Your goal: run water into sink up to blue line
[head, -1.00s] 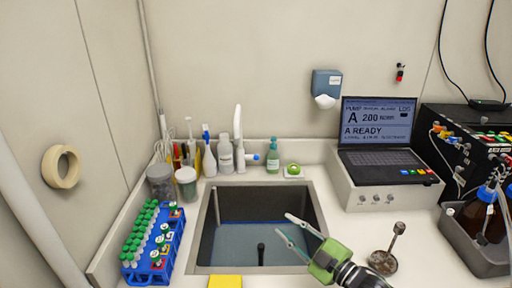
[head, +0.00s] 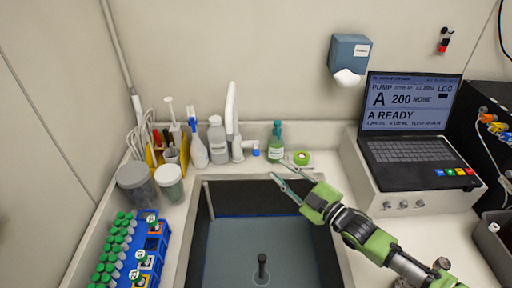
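The sink (head: 194,232) is sunk in the counter, with dark upper walls. A thin blue line (head: 250,215) runs along its far wall. Below it the inside looks blue-grey; I cannot tell surely whether this is water or how high it stands. A dark upright plug (head: 262,268) shows at the bottom. The white tap (head: 232,115) stands behind the sink with a blue-ended lever (head: 255,150); no stream is visible. My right gripper (head: 278,169) is open and empty over the sink's far right corner, apart from the lever. My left gripper is out of view.
Bottles (head: 217,140) stand left of the tap. A green bottle (head: 276,142) and a green round item (head: 301,158) are behind the gripper. Jars (head: 138,185) and a blue tube rack (head: 152,245) line the left side. A laptop (head: 415,130) sits at right.

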